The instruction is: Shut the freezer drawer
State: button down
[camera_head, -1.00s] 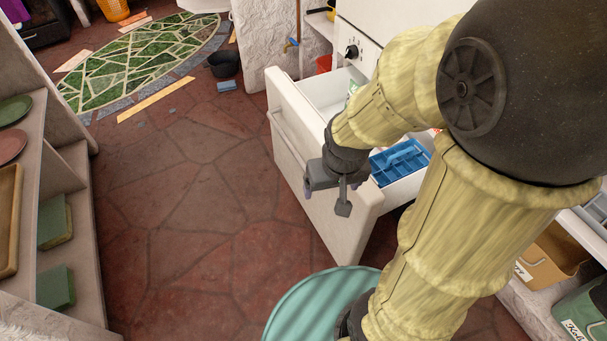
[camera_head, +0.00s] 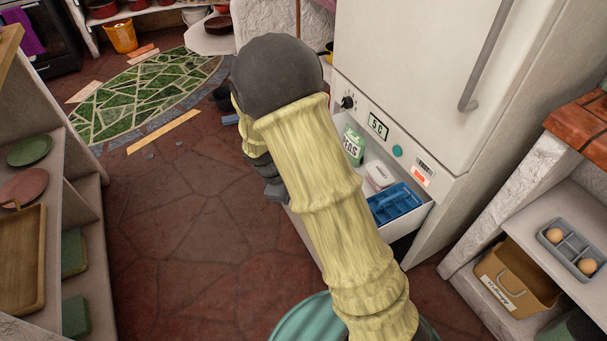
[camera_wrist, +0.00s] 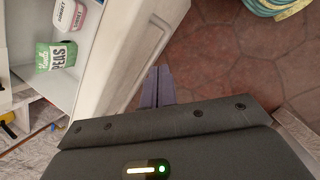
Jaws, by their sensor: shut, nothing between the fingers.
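The freezer drawer (camera_head: 416,222) stands pulled out at the bottom of the white fridge-freezer (camera_head: 420,70). My arm hides most of the drawer front in the head view. In the wrist view the drawer's white front panel (camera_wrist: 125,50) runs diagonally beside my gripper (camera_wrist: 157,72). The fingers are shut and empty, on the outer side of the panel. I cannot tell whether they touch it.
A shelf unit with plates and a wooden tray (camera_head: 20,258) stands at the left. A shelf with an egg tray (camera_head: 572,248) and a tan bin (camera_head: 515,280) is at the right. The stone floor (camera_head: 180,240) between is clear, with a green mosaic (camera_head: 145,95) beyond.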

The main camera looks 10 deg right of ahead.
jog(key=w+a+f+n+t+h+p, duration=0.1)
jog(key=w+a+n+h+p, duration=0.3)
jog(key=n, duration=0.5)
jog(key=w+a+t+p, duration=0.1)
jog(key=w+a+p, duration=0.1)
jog(key=p, duration=0.1)
jog(key=shift+w+a+f+h, duration=0.15)
jog(key=shift+w+f+h, duration=0.1)
jog(key=shift+h, duration=0.05)
jog(key=d+r+x, duration=0.2)
jog(key=x, duration=1.1)
jog(key=shift+w+b, duration=0.35)
jog(key=shift+b, duration=0.1)
jog(key=shift+w+r, duration=0.1)
